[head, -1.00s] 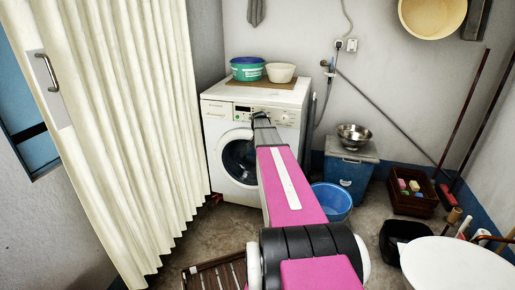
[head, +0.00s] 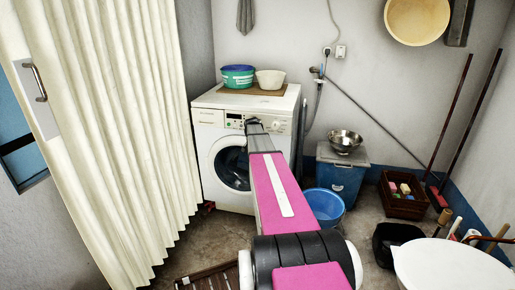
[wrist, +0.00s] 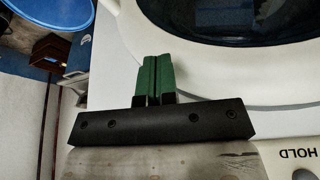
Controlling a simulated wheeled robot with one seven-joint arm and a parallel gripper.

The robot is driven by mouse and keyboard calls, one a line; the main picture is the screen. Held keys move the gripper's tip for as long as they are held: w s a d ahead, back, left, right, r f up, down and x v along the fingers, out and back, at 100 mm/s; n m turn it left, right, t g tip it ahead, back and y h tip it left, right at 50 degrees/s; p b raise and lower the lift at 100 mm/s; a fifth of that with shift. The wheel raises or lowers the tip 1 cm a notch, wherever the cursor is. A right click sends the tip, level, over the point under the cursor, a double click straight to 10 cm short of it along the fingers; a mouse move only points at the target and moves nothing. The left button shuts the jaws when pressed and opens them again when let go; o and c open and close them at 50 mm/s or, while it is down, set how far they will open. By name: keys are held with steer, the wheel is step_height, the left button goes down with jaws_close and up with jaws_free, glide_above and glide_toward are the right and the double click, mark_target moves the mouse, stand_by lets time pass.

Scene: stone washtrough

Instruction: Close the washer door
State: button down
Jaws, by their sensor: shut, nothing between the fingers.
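The white washer (head: 207,150) stands against the back wall in the head view. Its round door (head: 232,167) has a white ring and dark glass; my arm covers its right part. I cannot tell whether the door is flush or slightly ajar. In the wrist view the door's white ring (wrist: 205,85) and dark glass (wrist: 230,18) fill the upper right. My gripper (wrist: 157,62) has green fingers pressed together with nothing between them, and overlaps the ring's edge in that view. Whether they touch is unclear. In the head view the arm's end is at the washer's upper front; the fingers are hidden.
Basins (head: 238,75) sit on the washer. A blue bucket (head: 325,207) and a lidded blue bin (head: 340,180) stand right of it. A cream curtain (head: 120,130) hangs at the left. A white round basin (head: 452,266) is at front right. Some floor shows before the washer.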

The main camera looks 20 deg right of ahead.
steer(key=s+a+r, duration=0.4)
steer(key=s+r, duration=0.1)
steer(key=r, duration=0.5)
steer(key=s+a+f+n+g+y, duration=0.1)
steer(key=s+a+f+n, duration=0.4)
steer(key=s+a, duration=0.9)
steer(key=s+a+f+n+g+y, duration=0.1)
steer(key=s+a+f+n, duration=0.4)
steer(key=s+a+f, duration=0.6)
steer(key=s+a+y, duration=0.1)
steer(key=s+a, duration=0.2)
steer(key=s, duration=0.1)
steer(key=shift+f+g, duration=0.15)
steer(key=shift+g, duration=0.25)
